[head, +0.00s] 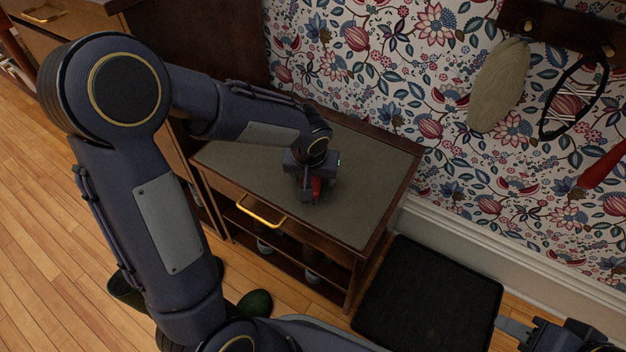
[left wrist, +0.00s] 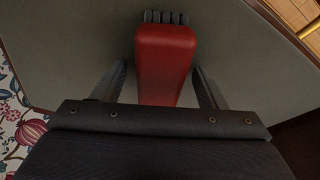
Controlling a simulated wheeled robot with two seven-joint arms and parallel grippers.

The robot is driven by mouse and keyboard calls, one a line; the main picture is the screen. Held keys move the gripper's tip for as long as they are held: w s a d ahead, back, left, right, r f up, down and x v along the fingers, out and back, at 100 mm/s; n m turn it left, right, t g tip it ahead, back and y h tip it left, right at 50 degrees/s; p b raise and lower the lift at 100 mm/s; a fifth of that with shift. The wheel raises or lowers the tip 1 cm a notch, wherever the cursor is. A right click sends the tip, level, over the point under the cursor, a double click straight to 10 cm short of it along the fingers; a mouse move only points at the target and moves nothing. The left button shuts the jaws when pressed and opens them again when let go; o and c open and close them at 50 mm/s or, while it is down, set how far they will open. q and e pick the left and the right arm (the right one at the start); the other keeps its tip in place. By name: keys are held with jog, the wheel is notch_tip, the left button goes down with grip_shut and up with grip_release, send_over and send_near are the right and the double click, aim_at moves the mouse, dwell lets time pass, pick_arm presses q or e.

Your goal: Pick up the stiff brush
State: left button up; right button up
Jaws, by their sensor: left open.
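The stiff brush, a red block with grey bristle tufts at its far end, lies on the grey top of the low cabinet. It shows in the left wrist view (left wrist: 165,60) and, partly hidden, in the head view (head: 316,188). My left gripper (head: 309,192) is over it, and in the left wrist view its open fingers (left wrist: 160,82) stand on either side of the red block, with a gap on each side. My right gripper (head: 520,330) is partly in view at the bottom right of the head view, away from the cabinet; its opening cannot be made out.
The cabinet top (head: 365,190) is otherwise clear around the brush. The cabinet has a brass handle (head: 262,213) and open shelves below. A black mat (head: 428,297) lies on the floor to its right. A wall rack (head: 560,25) holds a pale bag (head: 498,85) and other hanging things.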

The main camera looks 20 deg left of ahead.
pick_arm(q)
jog(key=shift+c, duration=0.3)
jog(key=c, duration=1.1)
jog(key=shift+r, duration=0.1)
jog(key=shift+r+p, duration=0.6)
jog(key=shift+p, duration=0.05)
notch_tip(320, 180, up, 3)
jog(key=shift+r+p, duration=0.1)
jog(key=shift+p, duration=0.6)
jog(key=s+r, duration=0.1)
jog(key=s+d+r+p, duration=0.1)
jog(key=s+r, duration=0.1)
jog(key=s+d+r+p, duration=0.1)
jog(key=r, duration=0.1)
jog(key=shift+s+d+r, duration=0.15)
jog(key=shift+r, duration=0.1)
jog(key=s+d+r+p, duration=0.2)
jog(key=s+d+r, duration=0.1)
jog(key=s, duration=0.5)
jog(key=shift+d+r, duration=0.2)
jog(key=shift+d, duration=0.45)
